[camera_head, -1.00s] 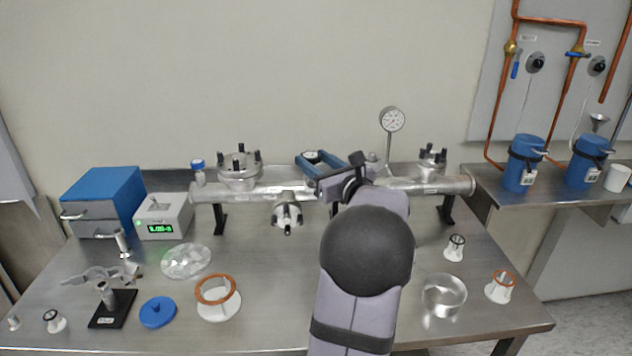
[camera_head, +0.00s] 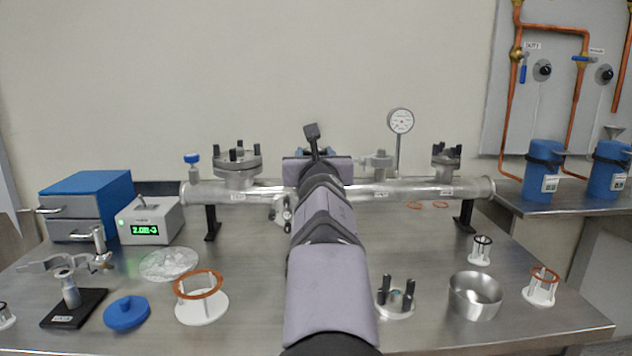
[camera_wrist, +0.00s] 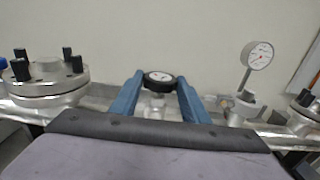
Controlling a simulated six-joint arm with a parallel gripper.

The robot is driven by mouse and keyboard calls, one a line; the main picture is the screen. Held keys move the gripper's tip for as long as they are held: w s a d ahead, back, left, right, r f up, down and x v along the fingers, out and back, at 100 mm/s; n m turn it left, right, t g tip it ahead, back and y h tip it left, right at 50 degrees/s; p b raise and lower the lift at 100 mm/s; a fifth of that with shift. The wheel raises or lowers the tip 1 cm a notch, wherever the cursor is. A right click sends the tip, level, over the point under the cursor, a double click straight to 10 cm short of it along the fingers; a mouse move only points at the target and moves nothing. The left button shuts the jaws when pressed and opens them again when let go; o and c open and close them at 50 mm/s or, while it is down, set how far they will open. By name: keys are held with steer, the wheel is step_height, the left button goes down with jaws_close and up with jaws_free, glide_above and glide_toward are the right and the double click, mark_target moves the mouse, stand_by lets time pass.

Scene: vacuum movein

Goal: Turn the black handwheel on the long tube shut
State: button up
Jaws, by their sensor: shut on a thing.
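The black handwheel (camera_wrist: 160,77) with a pale centre sits on top of a metal valve, in the middle of the wrist view. My gripper (camera_wrist: 159,80) is shut on it, one blue finger against each side. In the head view, my own arm hides the handwheel and most of the gripper. The long tube (camera_head: 400,190) is a silver pipe lying level across the back of the bench on black supports. In the wrist view the tube passes behind and below the gripper, partly hidden by my wrist.
A flange with black posts (camera_head: 237,162) stands on the tube at left, another (camera_head: 447,157) at right. A round dial gauge (camera_head: 401,121) rises right of the handwheel. A blue-knobbed valve (camera_head: 192,160) is at the left end. Loose parts, including a metal bowl (camera_head: 475,295), lie in front.

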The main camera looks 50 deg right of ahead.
steer(key=shift+w+a+f+m+g+h+b, duration=0.15)
steer(key=shift+m+g+h+b, duration=0.5)
steer(key=shift+b, duration=0.9)
steer(key=shift+w+a+f+m+g+h+b, duration=0.15)
steer(key=shift+m+g+h+b, duration=0.45)
steer(key=shift+b, duration=0.9)
steer(key=g, duration=0.1)
steer(key=m+g+h, duration=0.1)
steer(key=shift+w+r+m+g, duration=0.2)
steer(key=shift+m+g, duration=0.05)
steer(key=shift+g, duration=0.1)
steer(key=shift+w+r+m+g+h+p, duration=0.15)
steer(key=shift+m+g+h+p, duration=0.2)
steer(key=shift+m+g+p, duration=0.65)
steer(key=m+g+p, duration=0.1)
steer(key=g+p, duration=0.1)
steer(key=g, duration=0.1)
steer(key=shift+w+r+h+p, duration=0.1)
steer(key=shift+h+p, duration=0.2)
steer(key=shift+p, duration=0.05)
steer(key=shift+m+g+p, duration=0.6)
steer(key=shift+g+p, duration=0.1)
steer(key=shift+p, duration=0.1)
steer(key=shift+f+g+p, duration=0.2)
steer(key=shift+g+p, duration=0.1)
steer(key=shift+p, duration=0.05)
steer(key=shift+f+m, duration=0.15)
steer(key=shift+m, duration=0.15)
steer(key=o, duration=0.8)
